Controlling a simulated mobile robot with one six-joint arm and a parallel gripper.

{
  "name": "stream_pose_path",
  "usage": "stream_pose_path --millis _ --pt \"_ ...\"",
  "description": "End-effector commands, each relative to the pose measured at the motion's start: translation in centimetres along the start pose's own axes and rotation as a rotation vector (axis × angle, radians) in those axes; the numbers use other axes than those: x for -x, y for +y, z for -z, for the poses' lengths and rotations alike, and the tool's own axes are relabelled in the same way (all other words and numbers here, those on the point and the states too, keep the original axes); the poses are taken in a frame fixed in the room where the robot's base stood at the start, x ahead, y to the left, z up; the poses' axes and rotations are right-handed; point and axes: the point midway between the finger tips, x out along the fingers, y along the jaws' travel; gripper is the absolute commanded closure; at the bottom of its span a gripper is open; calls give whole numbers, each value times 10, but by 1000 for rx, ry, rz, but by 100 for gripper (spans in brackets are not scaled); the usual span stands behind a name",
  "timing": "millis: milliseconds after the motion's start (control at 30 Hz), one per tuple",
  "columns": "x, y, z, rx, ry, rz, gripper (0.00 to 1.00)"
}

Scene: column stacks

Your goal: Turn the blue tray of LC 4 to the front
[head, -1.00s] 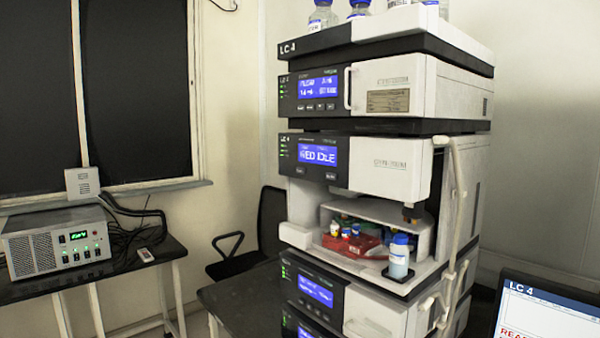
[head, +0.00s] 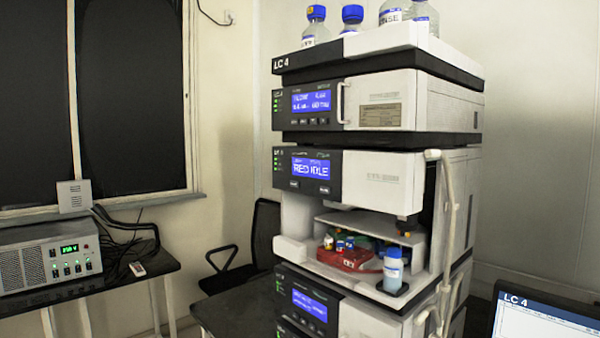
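The LC 4 stack (head: 432,112) stands right of centre, with "LC 4" on its top module. The display (head: 310,167) of its sampler module reads "RED IDLE". The sampler bay below is open. A red tray (head: 345,262) with a few small vials is at the front of the bay. Behind it, under the white shelf, is a dark bluish-green area; I cannot clearly tell the blue tray there, as it is partly hidden. A blue-capped bottle (head: 393,272) stands at the bay's front right corner. My gripper is not in view.
Blue-capped bottles (head: 352,17) stand on top of the stack. A pale tube (head: 447,200) runs down its right front edge. A monitor (head: 545,318) marked LC 4 is at lower right. A grey power unit (head: 48,262) sits on the left table. A chair stands behind.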

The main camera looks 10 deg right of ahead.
Motion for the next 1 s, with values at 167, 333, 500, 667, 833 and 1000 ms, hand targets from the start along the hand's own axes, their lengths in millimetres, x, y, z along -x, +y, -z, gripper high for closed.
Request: stream_pose_path --millis 167,333,500,667,833,1000 --pt "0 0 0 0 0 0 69" --pt "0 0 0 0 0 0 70" --pt "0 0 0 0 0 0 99" --pt "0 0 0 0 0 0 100" --pt "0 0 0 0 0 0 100" --pt "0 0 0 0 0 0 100"
